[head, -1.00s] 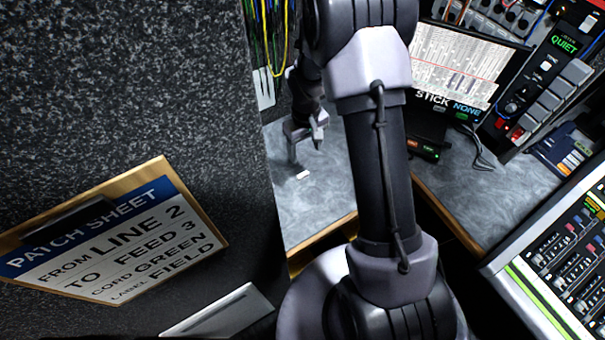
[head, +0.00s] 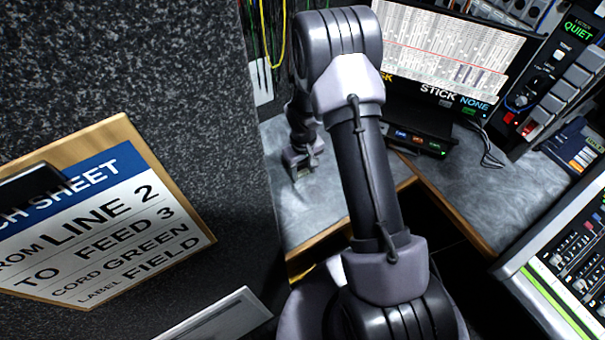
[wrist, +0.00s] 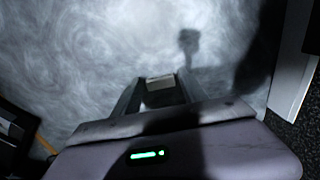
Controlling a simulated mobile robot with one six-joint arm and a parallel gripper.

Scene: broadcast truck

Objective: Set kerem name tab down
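The name tab is a small pale rectangle, showing in the wrist view (wrist: 160,80) between the tips of my fingers, over the grey swirled desk (head: 325,205). Its lettering cannot be read. My gripper (wrist: 159,84) points down with its two fingers apart, one on each side of the tab. I cannot tell whether either finger touches it. In the head view my gripper (head: 302,170) is low over the left part of the desk, and the tab is mostly hidden there.
A dark speckled wall with the patch sheet board (head: 105,215) stands close on the left. A monitor (head: 450,55) and a small button box (head: 415,140) stand at the back. A mixing console (head: 565,245) is at the right. Bare desk lies right of my gripper.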

